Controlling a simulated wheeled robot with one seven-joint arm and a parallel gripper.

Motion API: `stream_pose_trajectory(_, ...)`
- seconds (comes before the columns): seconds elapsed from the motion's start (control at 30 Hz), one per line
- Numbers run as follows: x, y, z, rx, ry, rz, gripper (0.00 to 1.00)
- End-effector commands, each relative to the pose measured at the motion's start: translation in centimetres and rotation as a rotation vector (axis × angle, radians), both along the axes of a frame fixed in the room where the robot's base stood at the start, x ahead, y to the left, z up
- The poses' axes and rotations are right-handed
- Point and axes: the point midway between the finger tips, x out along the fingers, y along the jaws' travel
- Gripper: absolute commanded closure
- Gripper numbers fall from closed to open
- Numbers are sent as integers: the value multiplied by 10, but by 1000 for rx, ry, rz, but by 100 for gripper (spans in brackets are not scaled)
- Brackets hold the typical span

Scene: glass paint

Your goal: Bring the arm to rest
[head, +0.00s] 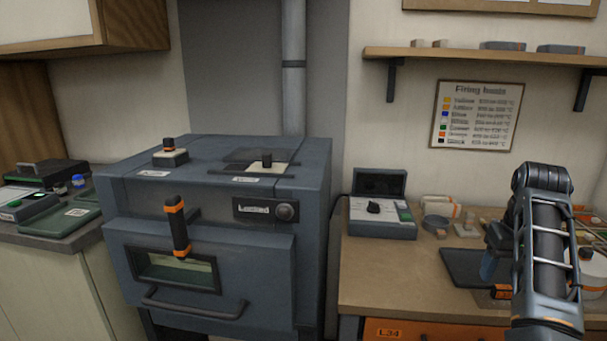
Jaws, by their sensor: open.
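My arm (545,235) rises at the right side of the head view, in front of the workbench. Its forearm hides part of the bench. My gripper (490,264) shows only in part, left of the forearm, low over a dark mat (462,268). It is open, and I see nothing held in it. Its fingertips are small and partly hidden.
A grey kiln (215,265) with a front handle stands at left centre. A grey box with an open lid (382,218) sits on the bench (400,285). Small pots and blocks crowd the bench's back right. A wall shelf (480,57) hangs above.

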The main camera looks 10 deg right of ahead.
Motion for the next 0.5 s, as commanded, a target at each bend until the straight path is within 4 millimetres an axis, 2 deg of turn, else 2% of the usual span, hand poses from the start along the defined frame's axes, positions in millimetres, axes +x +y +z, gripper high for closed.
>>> stream_pose_trajectory(0.27,-14,1,-41,-66,-31,3,45)
stream_pose_trajectory(0.5,-37,5,-93,-157,-86,17,45)
